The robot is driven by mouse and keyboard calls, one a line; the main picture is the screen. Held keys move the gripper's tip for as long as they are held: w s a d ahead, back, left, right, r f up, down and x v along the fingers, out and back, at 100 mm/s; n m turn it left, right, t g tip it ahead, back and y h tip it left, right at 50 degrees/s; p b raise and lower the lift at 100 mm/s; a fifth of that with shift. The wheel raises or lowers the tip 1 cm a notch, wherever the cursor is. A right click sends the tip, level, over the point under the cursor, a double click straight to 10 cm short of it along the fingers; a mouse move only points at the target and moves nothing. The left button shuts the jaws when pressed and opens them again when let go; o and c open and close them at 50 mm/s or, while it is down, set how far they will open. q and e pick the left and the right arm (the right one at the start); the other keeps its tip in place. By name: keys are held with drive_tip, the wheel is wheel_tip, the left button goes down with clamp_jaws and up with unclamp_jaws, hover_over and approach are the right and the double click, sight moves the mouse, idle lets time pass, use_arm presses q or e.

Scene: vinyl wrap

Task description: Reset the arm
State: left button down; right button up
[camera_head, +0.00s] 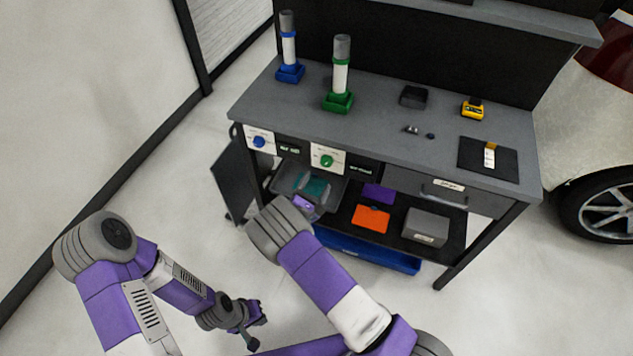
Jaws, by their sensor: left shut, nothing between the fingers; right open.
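My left arm (107,290) comes in from the left and bends down over the floor. Its gripper (254,331) is low near the bottom of the view, shut and empty, apart from the workbench. My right arm (318,274) rises from the bottom right, and its grey rounded joint (279,230) covers part of the bench's lower left front. I cannot make out the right gripper's fingers; they are not visible beyond this joint.
The grey workbench (385,128) carries a blue-based roll (289,50), a green-based roll (340,75), a black box (413,97) and a yellow tool (472,108). Its lower shelf holds an orange item (370,219) and a grey box (425,227). A car (590,150) stands right. Floor between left arm and bench is clear.

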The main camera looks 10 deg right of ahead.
drive_tip(key=shift+d, duration=0.1)
drive_tip(key=s+d+f+m+g+y, duration=0.1)
drive_tip(key=s+d+f+m+g, duration=0.35)
drive_tip(key=s+f+g, duration=0.5)
drive_tip(key=s+d+f+m+g, duration=0.4)
drive_tip(key=s+d+f+g, duration=0.15)
drive_tip(key=s, duration=0.65)
drive_tip(key=s+a+f+m+g+y+p, duration=0.15)
drive_tip(key=s+a+m+g+y, duration=0.25)
drive_tip(key=s+a+m+y, duration=0.6)
drive_tip(key=a+r+m+t+y, duration=0.1)
drive_tip(key=m, duration=0.1)
drive_tip(key=a+r+m+t+y, duration=0.1)
drive_tip(key=a+m+t, duration=0.1)
drive_tip(key=m, duration=0.1)
drive_tip(key=a+r+m+t+y, duration=0.1)
drive_tip(key=r+m, duration=0.1)
drive_tip(key=shift+a+m+t, duration=0.25)
drive_tip(key=shift+t, duration=0.05)
